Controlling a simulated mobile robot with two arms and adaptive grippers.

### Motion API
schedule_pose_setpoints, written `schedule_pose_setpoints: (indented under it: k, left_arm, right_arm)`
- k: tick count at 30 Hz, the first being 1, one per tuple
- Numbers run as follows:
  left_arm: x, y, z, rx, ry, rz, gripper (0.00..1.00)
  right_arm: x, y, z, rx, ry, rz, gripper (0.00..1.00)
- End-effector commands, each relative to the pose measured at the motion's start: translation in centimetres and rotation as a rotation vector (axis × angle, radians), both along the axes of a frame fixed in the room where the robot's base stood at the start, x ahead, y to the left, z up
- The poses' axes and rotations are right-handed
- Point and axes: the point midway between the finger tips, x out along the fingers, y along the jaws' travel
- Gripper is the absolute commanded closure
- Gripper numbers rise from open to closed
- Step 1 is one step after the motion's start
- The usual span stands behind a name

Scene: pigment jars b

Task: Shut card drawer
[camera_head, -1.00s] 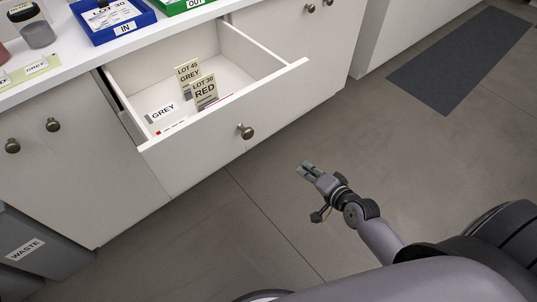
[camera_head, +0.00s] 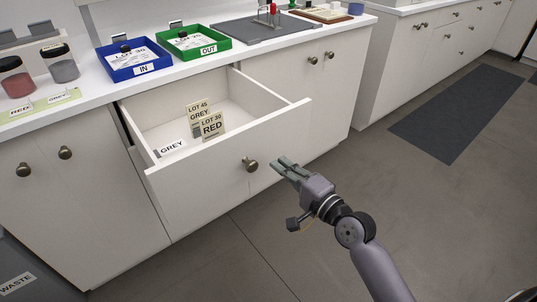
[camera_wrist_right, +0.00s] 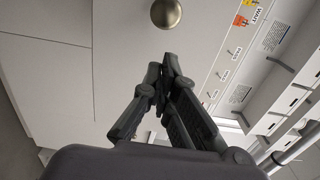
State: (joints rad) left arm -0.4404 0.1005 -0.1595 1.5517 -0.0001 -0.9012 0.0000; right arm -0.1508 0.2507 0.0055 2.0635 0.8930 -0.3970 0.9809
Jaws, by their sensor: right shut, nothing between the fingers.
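The white card drawer (camera_head: 228,161) is pulled open from the cabinet below the counter. It holds standing cards, among them LOT 45 GREY (camera_head: 197,108) and LOT 30 RED (camera_head: 212,127), and a GREY label at its left. A round brass knob (camera_head: 250,165) sits on its front and also shows at the top of the right wrist view (camera_wrist_right: 166,13). My right gripper (camera_head: 284,166) is shut and empty, just right of the knob in the head view and apart from it. The right wrist view also shows its fingers (camera_wrist_right: 166,62) close together. My left gripper is out of view.
A blue IN tray (camera_head: 108,73) and a green OUT tray (camera_head: 222,45) stand on the counter above. Jars with red (camera_head: 16,84) and grey (camera_head: 64,68) pigment stand at the left. A grey waste bin (camera_head: 20,275) is at lower left. The floor before the drawer is clear.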

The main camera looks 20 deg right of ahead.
Motion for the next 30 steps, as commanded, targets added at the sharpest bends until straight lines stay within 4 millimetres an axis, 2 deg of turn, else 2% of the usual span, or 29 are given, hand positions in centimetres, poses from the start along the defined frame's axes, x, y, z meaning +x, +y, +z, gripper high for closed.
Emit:
schedule_pose_setpoints:
  k: [3,10,30]
  left_arm:
    - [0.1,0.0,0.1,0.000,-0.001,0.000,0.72]
    - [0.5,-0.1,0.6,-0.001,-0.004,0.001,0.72]
    - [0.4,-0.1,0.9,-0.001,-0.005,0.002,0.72]
  right_arm:
    - [2.3,0.8,0.1,0.002,-0.002,0.000,1.00]
    - [4.9,1.7,0.0,-0.001,-0.001,-0.001,1.00]
    - [6.1,2.2,0.0,-0.002,-0.001,-0.001,1.00]
